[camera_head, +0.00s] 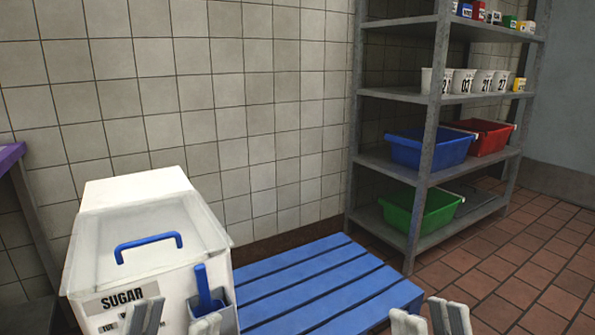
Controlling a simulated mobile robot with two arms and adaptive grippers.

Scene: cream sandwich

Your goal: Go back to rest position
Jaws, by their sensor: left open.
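My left gripper (176,318) shows at the bottom edge, in front of the sugar bin. Its two pale fingertips are apart, with nothing seen between them. My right gripper (430,318) shows at the bottom edge, just right of the blue pallet. Its two fingertips are close together in the picture, and the rest of it is cut off. I see nothing held in it, but cannot tell how far it is open.
A white sugar bin (136,188) with a clear lid and blue handle stands at left, a blue scoop (203,285) in its front holder. A blue pallet (330,285) lies beside it. A metal shelf (432,130) holds tubs and cups. Tiled floor (520,270) at right is clear.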

